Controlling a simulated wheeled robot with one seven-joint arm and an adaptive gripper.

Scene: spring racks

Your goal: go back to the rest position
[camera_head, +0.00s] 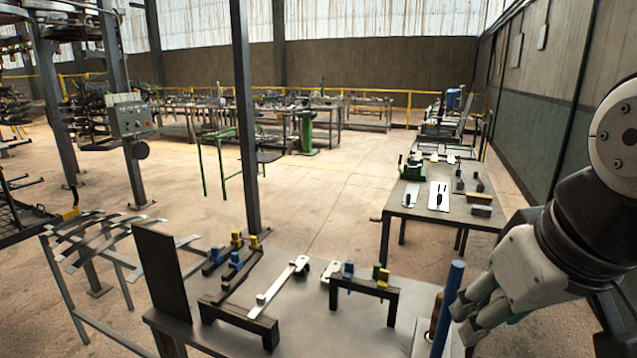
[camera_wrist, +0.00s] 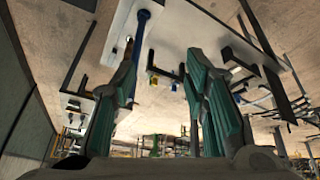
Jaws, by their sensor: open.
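My gripper (camera_head: 478,312) shows at the lower right in the head view, beside the blue upright post and over the right end of the near table. In the wrist view my gripper (camera_wrist: 168,92) has its two green-padded fingers spread apart with nothing between them. The wrist view appears upside down, with the table at the top. My arm comes in from the right edge of the head view.
The near table (camera_head: 330,335) carries dark racks (camera_head: 240,320), a smaller rack (camera_head: 365,285) with coloured blocks, and a blue post (camera_head: 447,305) close to my gripper. A second table (camera_head: 440,212) stands behind. Open floor (camera_head: 330,200) lies to the left.

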